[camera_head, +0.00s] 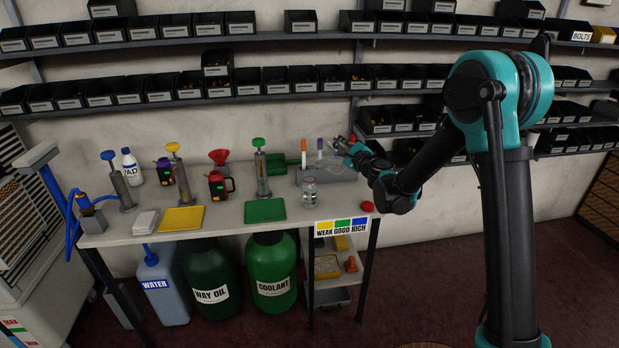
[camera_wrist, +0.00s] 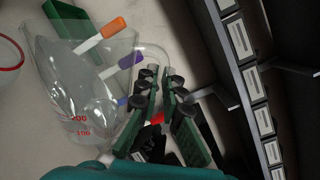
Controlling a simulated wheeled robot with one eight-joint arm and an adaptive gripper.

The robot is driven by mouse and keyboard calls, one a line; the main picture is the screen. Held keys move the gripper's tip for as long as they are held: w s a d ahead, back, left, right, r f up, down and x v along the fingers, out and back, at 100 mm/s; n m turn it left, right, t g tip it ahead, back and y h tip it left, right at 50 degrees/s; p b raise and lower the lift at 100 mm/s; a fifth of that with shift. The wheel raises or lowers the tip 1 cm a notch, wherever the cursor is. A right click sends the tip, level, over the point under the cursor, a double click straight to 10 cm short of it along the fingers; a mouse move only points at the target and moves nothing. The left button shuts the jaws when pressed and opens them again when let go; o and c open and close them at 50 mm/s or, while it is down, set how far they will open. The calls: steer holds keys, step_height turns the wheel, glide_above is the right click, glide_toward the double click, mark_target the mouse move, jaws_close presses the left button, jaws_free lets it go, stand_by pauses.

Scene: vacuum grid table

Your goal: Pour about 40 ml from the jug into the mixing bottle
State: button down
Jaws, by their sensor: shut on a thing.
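The jug (camera_wrist: 95,85) is clear, with red graduation marks, and fills the left of the wrist view. My gripper (camera_wrist: 160,100) is shut on the jug's clear handle between its green-padded fingers. In the head view my gripper (camera_head: 350,150) is above the right end of the table, and the jug is hard to make out there. A small clear bottle (camera_head: 309,192), apparently the mixing bottle, stands upright on the table, below and left of my gripper. How much liquid the jug or bottle holds is unclear.
A grey stand (camera_head: 340,173) with orange- and purple-capped sticks is close behind the bottle. A red cap (camera_head: 367,206) lies at the right. Green (camera_head: 265,210) and yellow (camera_head: 182,219) pads, pumps and a red funnel (camera_head: 219,157) occupy the left. Shelves of bins are behind.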

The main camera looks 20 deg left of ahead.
steer(key=shift+s+a+r+n, duration=0.35)
steer(key=shift+r+n, duration=0.25)
steer(key=shift+n, duration=0.1)
stand_by(0.5)
steer(key=shift+w+d, duration=0.15)
steer(key=shift+w, duration=0.05)
steer(key=shift+w+r, duration=0.1)
steer(key=shift+d, duration=0.1)
stand_by(0.5)
steer(key=shift+r+n+p, duration=0.25)
steer(key=shift+n+p, duration=0.25)
steer(key=shift+p, duration=0.15)
stand_by(1.3)
steer(key=shift+w+d, duration=0.1)
steer(key=f+m, duration=0.1)
steer(key=w+d+f+m, duration=0.1)
steer(key=m, duration=0.1)
steer(key=shift+w+d+f, duration=0.15)
steer(key=shift+w+f, duration=0.05)
steer(key=shift+f, duration=0.2)
steer(key=shift+w+d+f+m, duration=0.2)
steer(key=shift+f+m, duration=0.4)
steer(key=shift+w+d+f+m, duration=0.15)
steer(key=shift+d+f+m, duration=0.05)
steer(key=shift+f+m, duration=0.4)
